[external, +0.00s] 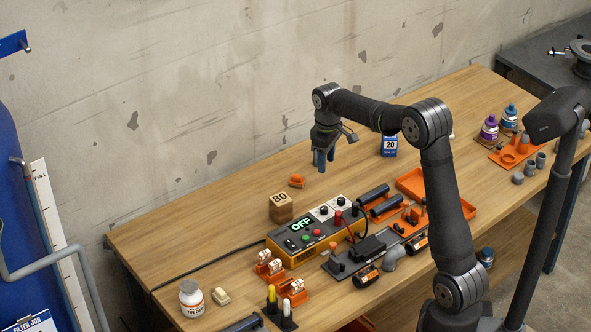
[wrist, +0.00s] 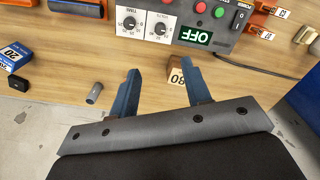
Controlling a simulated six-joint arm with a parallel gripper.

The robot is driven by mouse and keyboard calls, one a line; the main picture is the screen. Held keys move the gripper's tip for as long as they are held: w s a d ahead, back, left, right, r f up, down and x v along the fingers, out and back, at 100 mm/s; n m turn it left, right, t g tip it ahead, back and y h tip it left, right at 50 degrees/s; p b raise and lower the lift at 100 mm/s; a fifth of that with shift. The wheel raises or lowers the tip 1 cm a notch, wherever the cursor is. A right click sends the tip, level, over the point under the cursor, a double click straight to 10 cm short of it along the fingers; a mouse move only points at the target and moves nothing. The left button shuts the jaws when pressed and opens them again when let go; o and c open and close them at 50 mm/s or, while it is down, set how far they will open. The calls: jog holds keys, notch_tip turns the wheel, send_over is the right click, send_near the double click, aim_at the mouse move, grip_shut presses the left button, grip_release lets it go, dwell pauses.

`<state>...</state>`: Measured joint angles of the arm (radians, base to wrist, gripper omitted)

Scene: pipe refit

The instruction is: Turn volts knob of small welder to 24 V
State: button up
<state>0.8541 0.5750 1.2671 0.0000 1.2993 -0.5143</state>
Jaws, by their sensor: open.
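The small welder (external: 290,240) is an orange-yellow box with a dark panel, standing mid-table. Its display (external: 302,224) reads OFF; the display also shows upside down in the wrist view (wrist: 195,36). Two dark knobs on white scale plates sit at the panel's end, one at the left (wrist: 130,22) and one nearer the display (wrist: 160,28) in the wrist view. My gripper (external: 324,168) is open and empty, above the table beyond the welder. Its blue fingers (wrist: 160,78) are apart from both knobs.
A wooden block marked 80 (external: 282,207) and an orange piece (external: 296,181) stand near the welder. Dark cylinders (external: 373,195), an orange tray (external: 412,183) and a dark fixture (external: 362,250) crowd its right side. A cable (external: 210,274) runs left. The table's back left is clear.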

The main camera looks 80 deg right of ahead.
aim_at(325, 208)
notch_tip(325, 208, down, 17)
jog(key=shift+f, duration=0.15)
dwell(0.4)
grip_shut()
